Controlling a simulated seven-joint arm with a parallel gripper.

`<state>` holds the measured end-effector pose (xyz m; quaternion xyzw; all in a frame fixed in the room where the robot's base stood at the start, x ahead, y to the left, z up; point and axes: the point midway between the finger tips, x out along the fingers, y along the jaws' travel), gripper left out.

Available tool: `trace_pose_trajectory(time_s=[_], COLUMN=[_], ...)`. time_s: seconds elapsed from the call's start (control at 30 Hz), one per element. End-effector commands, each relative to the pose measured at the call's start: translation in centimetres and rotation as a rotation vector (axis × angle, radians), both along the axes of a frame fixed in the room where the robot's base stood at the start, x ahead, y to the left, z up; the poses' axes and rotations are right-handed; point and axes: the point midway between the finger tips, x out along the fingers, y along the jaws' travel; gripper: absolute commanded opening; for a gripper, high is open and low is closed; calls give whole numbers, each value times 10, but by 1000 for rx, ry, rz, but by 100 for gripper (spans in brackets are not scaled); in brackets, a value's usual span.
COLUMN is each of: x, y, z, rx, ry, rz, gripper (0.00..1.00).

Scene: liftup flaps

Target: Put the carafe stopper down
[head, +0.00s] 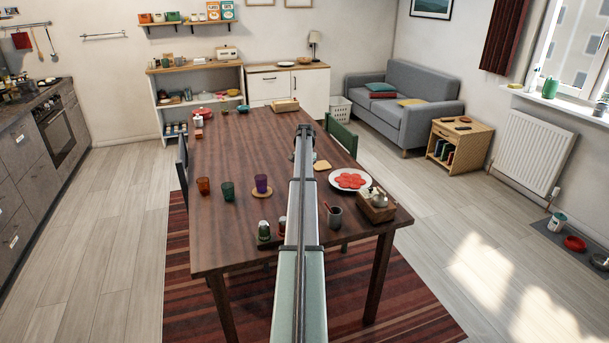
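I cannot make out the carafe stopper or a carafe in the head view. My arm reaches away from the camera over the middle of the dark wooden table (225,240). My gripper (304,130) is at the far end of the arm, over the table's far half. It is small and seen end-on behind the arm links, so its fingers and anything between them cannot be told. The arm hides a strip of the table top.
An orange cup (203,186), a green cup (228,191) and a purple cup (261,183) stand left of my arm. A plate of red slices (350,179), a wooden caddy (377,209) and a dark pot (335,216) stand right.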

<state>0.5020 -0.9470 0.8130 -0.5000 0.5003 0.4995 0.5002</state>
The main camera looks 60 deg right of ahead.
Motion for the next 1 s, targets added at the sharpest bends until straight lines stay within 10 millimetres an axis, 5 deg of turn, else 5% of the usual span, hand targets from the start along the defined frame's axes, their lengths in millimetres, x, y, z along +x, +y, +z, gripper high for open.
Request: trace_pose_trajectory(time_s=[0.27, 0.3, 0.57, 1.0], x=[0, 0, 0, 0], y=[0, 0, 0, 0], z=[-2, -3, -2, 13], rx=[0, 0, 0, -2], ry=[0, 0, 0, -1], rz=[0, 0, 0, 0], gripper=[0, 22, 46, 46])
